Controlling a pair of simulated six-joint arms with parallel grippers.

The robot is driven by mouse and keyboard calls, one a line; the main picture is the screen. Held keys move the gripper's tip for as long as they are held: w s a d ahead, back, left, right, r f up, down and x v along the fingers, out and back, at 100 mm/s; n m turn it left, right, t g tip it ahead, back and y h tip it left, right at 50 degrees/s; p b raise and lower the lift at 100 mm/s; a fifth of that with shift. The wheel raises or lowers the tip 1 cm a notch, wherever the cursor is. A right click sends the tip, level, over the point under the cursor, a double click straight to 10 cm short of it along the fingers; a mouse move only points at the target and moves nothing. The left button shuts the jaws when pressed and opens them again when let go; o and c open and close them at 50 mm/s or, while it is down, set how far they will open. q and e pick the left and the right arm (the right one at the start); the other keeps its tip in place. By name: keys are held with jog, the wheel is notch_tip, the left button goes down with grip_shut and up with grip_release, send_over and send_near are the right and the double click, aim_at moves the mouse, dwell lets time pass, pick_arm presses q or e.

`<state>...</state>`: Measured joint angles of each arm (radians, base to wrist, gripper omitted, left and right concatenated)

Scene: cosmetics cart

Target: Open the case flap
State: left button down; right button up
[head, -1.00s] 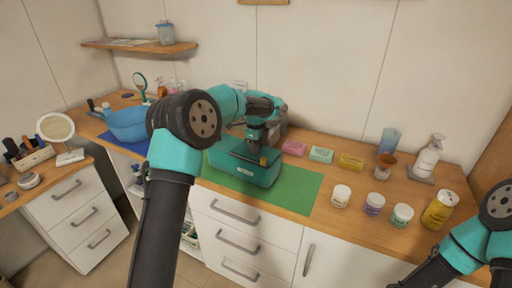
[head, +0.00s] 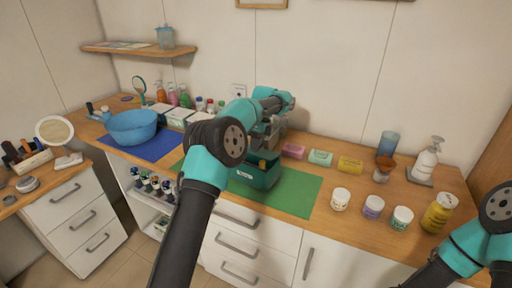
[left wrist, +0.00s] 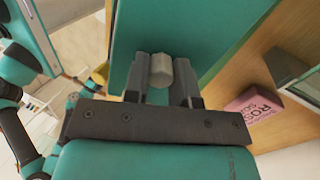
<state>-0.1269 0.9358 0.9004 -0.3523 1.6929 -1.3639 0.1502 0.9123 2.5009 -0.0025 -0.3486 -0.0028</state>
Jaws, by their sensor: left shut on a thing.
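The teal case (head: 256,175) stands on the green mat (head: 300,192). Its top is partly open, with dark and yellow contents showing inside, and my left arm covers its left part. In the left wrist view the teal flap (left wrist: 215,30) fills the upper middle, with a pale knob (left wrist: 161,68) on it. My left gripper (left wrist: 161,78) has one finger on each side of the knob and is shut on it. In the head view this gripper (head: 270,132) is above the back of the case, where the flap is largely hidden. My right gripper is out of view.
Pink (head: 293,151), green (head: 320,158) and yellow (head: 350,164) soap boxes lie behind and right of the case. Several jars, such as the white one (head: 340,199), stand further right. A blue basin (head: 132,127) is at the left. The mat's right part is clear.

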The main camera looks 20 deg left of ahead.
pick_arm(q)
jog(key=shift+w+d+r+g, duration=0.1)
jog(key=shift+w+r+g, duration=0.2)
jog(key=shift+g, duration=0.4)
jog(key=c, duration=0.9)
grip_release()
jog(key=shift+r, duration=0.1)
